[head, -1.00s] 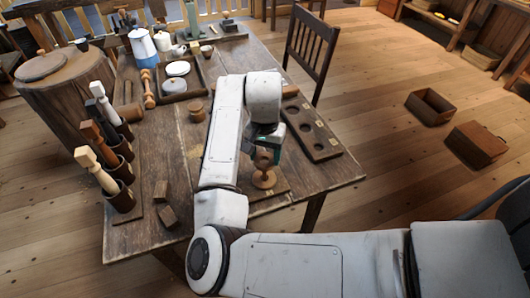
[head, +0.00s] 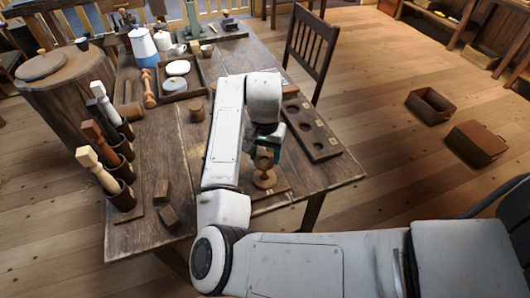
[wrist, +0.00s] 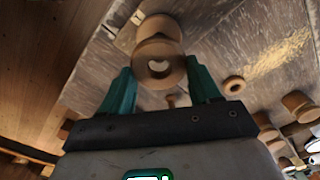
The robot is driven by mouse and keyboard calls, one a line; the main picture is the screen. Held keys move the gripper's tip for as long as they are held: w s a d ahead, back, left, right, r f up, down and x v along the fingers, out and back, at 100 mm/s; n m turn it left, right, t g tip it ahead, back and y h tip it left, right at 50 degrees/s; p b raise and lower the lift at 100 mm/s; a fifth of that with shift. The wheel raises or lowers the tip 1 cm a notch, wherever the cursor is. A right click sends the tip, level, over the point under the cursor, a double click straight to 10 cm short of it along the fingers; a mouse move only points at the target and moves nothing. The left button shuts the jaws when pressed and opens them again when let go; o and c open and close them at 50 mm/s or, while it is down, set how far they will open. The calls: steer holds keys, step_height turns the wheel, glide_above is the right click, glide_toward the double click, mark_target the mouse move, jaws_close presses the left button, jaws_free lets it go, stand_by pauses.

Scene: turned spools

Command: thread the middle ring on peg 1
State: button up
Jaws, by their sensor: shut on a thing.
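My gripper (head: 266,152) is shut on a brown wooden ring (wrist: 159,64). In the wrist view its green fingers lie on either side of the ring, and a pale patch shows through the hole. In the head view the held ring (head: 264,161) is just above a round turned wooden piece (head: 264,179) on a small board (head: 278,192) at the table's near edge. Another round wooden piece (wrist: 158,29) shows beyond the held ring in the wrist view. I cannot tell whether a peg passes through the held ring; the fingers and arm hide part of it.
A dark board with round hollows (head: 312,128) lies right of my gripper. Two small wooden blocks (head: 168,215) and a row of holders with mallets (head: 121,196) stand at left. A tray with pale lids (head: 180,80) is farther back. A small ring (wrist: 233,86) lies on the table.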

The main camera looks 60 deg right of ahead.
steer(key=shift+f+b, duration=0.65)
steer(key=shift+f, duration=1.05)
stand_by(0.5)
steer(key=o, duration=1.3)
steer(key=shift+c, duration=0.2)
steer(key=shift+r, duration=0.15)
step_height(320, 180, up, 10)
steer(key=p, duration=0.9)
steer(key=shift+p, duration=0.3)
